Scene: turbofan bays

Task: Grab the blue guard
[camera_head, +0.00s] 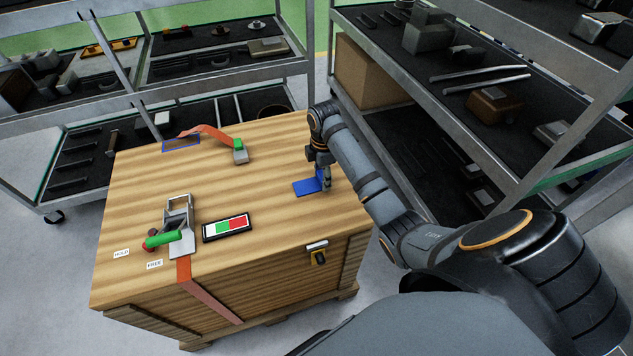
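The blue guard (307,187) lies on the right part of the wooden crate top (240,180). It has a flat blue plate and a short upright blue part at its right end. My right gripper (325,184) points down at that upright part, with its fingers right at it and partly hiding it. The fingers are too small in the view to tell whether they are open or closed on the guard. My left gripper is not in view.
On the crate are a green-handled clamp (178,232), HOLD and FREE labels, a white-green-red panel (226,227), and an orange strap (207,133) with a green-topped buckle (240,151). Loaded shelf racks (460,75) stand behind and at right.

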